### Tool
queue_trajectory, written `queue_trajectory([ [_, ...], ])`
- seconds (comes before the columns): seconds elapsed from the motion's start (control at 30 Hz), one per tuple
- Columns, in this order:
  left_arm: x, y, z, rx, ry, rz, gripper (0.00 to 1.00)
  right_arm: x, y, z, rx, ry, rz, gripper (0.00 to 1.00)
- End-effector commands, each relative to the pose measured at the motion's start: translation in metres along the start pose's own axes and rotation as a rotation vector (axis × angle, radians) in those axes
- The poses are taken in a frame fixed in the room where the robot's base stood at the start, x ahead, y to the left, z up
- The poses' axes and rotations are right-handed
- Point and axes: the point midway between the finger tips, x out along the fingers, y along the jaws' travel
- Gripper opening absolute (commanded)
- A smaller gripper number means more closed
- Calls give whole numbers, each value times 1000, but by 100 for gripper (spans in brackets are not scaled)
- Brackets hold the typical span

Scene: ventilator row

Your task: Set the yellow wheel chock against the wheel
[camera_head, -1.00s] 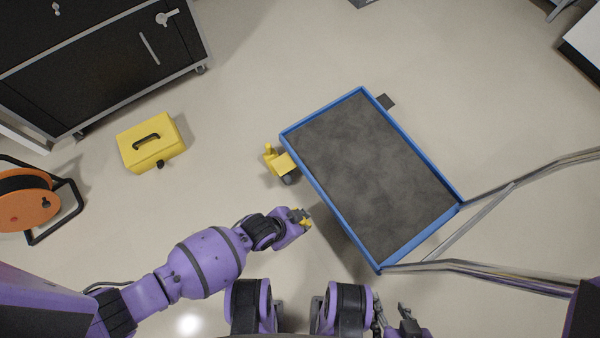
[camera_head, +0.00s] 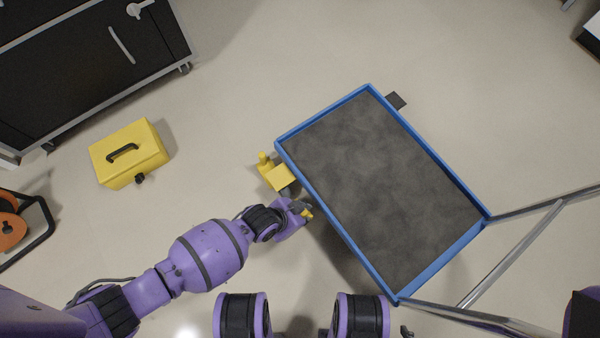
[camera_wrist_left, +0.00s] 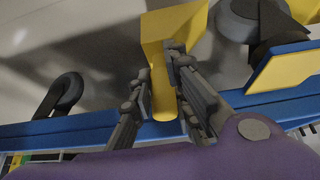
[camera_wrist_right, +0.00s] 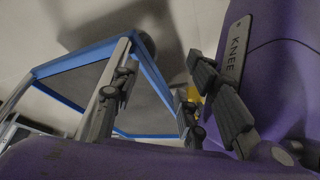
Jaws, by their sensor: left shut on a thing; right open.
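My left gripper (camera_head: 303,210) is beside the long left side of the blue-edged cart (camera_head: 335,214). In the left wrist view it (camera_wrist_left: 160,84) is shut on the post of a yellow wheel chock (camera_wrist_left: 174,28); in the head view only a bit of that chock shows past the fingers. A second yellow piece with an upright post (camera_head: 277,177) stands on the floor at the cart's left side, next to a dark wheel (camera_head: 288,191). A wheel also shows in the left wrist view (camera_wrist_left: 240,18). My right gripper (camera_wrist_right: 155,96) is open and empty.
A yellow toolbox (camera_head: 130,155) with a black handle stands on the floor at left. A dark cabinet (camera_head: 90,70) is at the upper left, an orange cable reel (camera_head: 12,228) at the left edge. The cart's metal handle (camera_head: 515,250) reaches right.

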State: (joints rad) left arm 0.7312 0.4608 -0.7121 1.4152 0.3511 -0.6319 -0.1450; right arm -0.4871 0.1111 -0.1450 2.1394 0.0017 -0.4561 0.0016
Motion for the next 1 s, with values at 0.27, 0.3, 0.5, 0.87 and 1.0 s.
queue_trajectory([
  [0.27,22,-5,5,2,1,3,0,16,3,5,-25,-8,-5,40],
  [0.3,28,-6,7,3,1,4,0,21,2,6,-27,-11,-7,40],
  [0.5,41,-10,10,7,3,2,0,37,2,6,-51,-18,-17,40],
  [0.87,43,-10,11,7,3,2,0,36,2,-2,-55,0,-18,40],
  [1.0,42,-10,11,7,1,2,34,35,2,0,-52,-5,-17,40],
])
